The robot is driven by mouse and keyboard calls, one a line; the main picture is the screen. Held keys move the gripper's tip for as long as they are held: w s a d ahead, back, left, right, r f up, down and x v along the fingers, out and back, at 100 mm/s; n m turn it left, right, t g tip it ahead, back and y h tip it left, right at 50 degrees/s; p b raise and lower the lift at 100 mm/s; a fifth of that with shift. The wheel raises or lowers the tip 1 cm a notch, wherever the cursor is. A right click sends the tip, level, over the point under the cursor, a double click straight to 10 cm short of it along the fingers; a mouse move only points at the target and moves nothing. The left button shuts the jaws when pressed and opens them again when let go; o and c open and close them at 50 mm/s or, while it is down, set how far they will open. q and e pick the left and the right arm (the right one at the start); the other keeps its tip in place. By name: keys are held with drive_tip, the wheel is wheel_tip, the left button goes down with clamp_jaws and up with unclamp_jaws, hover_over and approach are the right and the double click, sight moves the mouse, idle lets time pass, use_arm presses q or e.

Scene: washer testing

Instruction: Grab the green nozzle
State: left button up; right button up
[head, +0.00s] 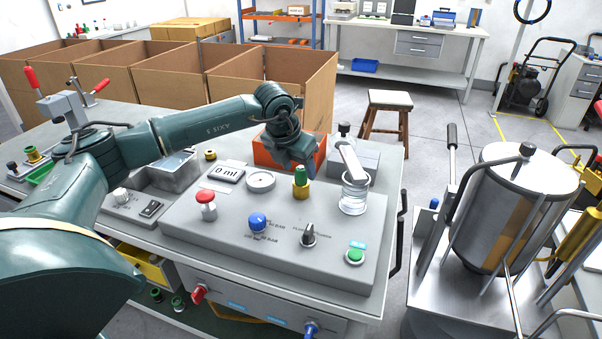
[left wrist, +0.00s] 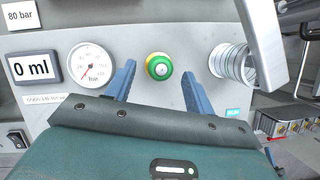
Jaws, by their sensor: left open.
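The green nozzle (head: 301,177) stands upright on a yellow base on the grey test bench panel in the head view. In the left wrist view the green nozzle (left wrist: 159,66) shows end-on, with a yellow-green rim. My left gripper (head: 297,167) is open and close to the nozzle, just behind and above it in the head view. In the left wrist view the two blue fingers of my left gripper (left wrist: 159,75) are spread, one to each side of the nozzle, with visible gaps. My right gripper is not in view.
A clear glass cylinder (head: 354,194) stands to the right of the nozzle, under a metal arm. A pressure gauge (head: 261,181) and a 0 ml display (head: 227,173) lie to its left. An orange bin (head: 272,154) is behind. Red (head: 207,199) and blue (head: 257,221) knobs are in front.

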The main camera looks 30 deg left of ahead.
use_arm(q)
drive_tip(key=shift+x, duration=1.1)
drive_tip(key=c, duration=1.1)
